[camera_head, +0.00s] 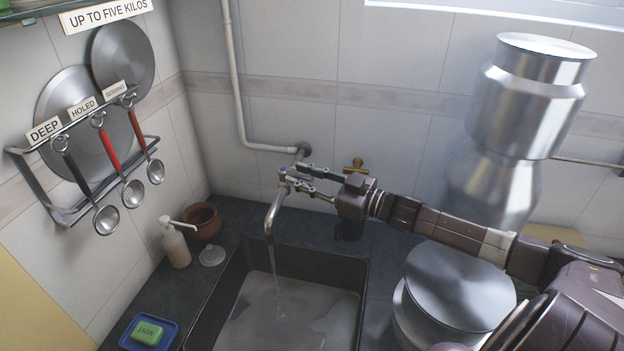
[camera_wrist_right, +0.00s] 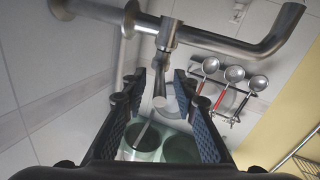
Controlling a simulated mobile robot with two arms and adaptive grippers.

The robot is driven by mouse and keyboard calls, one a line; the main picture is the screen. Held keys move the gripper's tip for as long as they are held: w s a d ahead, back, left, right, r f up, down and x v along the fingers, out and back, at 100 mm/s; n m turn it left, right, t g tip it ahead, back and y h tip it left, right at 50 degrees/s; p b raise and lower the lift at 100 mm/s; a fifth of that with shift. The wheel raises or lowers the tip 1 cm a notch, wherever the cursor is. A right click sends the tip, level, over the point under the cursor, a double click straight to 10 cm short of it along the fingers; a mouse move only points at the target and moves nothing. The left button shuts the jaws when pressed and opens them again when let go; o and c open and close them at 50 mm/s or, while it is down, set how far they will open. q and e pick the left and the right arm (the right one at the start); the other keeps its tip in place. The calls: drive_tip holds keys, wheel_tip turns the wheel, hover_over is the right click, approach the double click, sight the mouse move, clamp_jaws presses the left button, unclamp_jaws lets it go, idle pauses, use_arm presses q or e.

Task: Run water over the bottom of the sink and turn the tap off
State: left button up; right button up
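The tap (camera_head: 272,213) is a bent metal spout over the dark sink (camera_head: 211,308). A thin stream of water (camera_head: 276,268) falls from it. Shallow water, with uneven patches, covers much of the sink bottom. My right gripper (camera_head: 297,178) is at the top of the tap. In the right wrist view its two padded fingers (camera_wrist_right: 160,82) are apart, on either side of the tap's small lever (camera_wrist_right: 160,98). I cannot tell whether they touch it. The tap's spout (camera_wrist_right: 270,45) curves off to the right there. My left gripper is not in view.
A soap bottle (camera_head: 174,243), clay pot (camera_head: 203,220) and green soap (camera_head: 148,333) on a blue dish stand left of the sink. Large steel canisters (camera_head: 455,285) stand close on the right, beneath my arm. Ladles (camera_head: 107,219) hang on the left wall.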

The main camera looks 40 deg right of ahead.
drive_tip(key=shift+v, duration=4.1)
drive_tip(key=v, duration=0.3)
drive_tip(key=shift+s+d, duration=0.15)
drive_tip(key=shift+d, duration=0.05)
drive_tip(key=shift+r, duration=0.1)
